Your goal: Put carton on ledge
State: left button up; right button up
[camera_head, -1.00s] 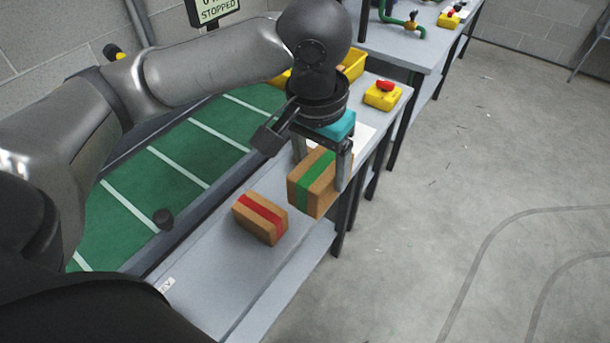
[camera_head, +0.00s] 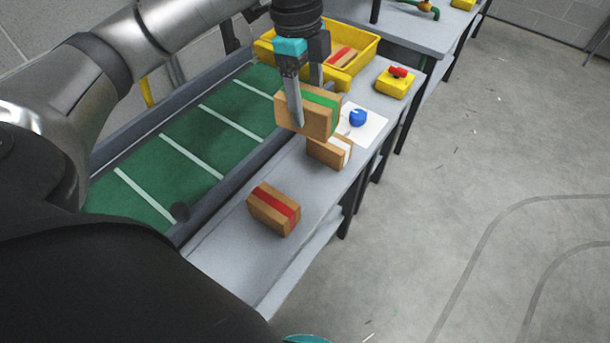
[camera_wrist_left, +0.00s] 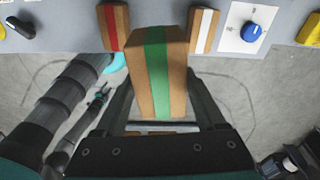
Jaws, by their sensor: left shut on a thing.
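My left gripper (camera_head: 305,95) is shut on a brown carton with a green band (camera_head: 316,119) and holds it above the grey ledge (camera_head: 233,239). In the left wrist view the green-banded carton (camera_wrist_left: 158,75) sits between the two fingers. A red-banded carton (camera_head: 273,210) rests on the ledge nearer to me; it also shows in the left wrist view (camera_wrist_left: 114,27). A white-banded carton (camera_head: 329,152) stands on the ledge behind and partly below the held one. I cannot see my right gripper's fingers in the head view.
A green belt (camera_head: 184,150) with white stripes runs left of the ledge. Further back are a blue knob (camera_head: 357,117) on a white plate, a yellow box with a red button (camera_head: 395,82) and a yellow bin (camera_head: 361,52) holding a carton.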

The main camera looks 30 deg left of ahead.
pick_arm(q)
jog(key=shift+w+a+r+m, duration=0.15)
jog(key=shift+a+m, duration=0.15)
jog(key=shift+m, duration=0.3)
jog(key=shift+f, duration=0.3)
notch_tip(320, 180, down, 19)
jog(key=b, duration=0.5)
jog(key=shift+f, duration=0.2)
jog(key=shift+f, duration=0.15)
jog(key=o, duration=1.6)
jog(key=shift+c, duration=0.2)
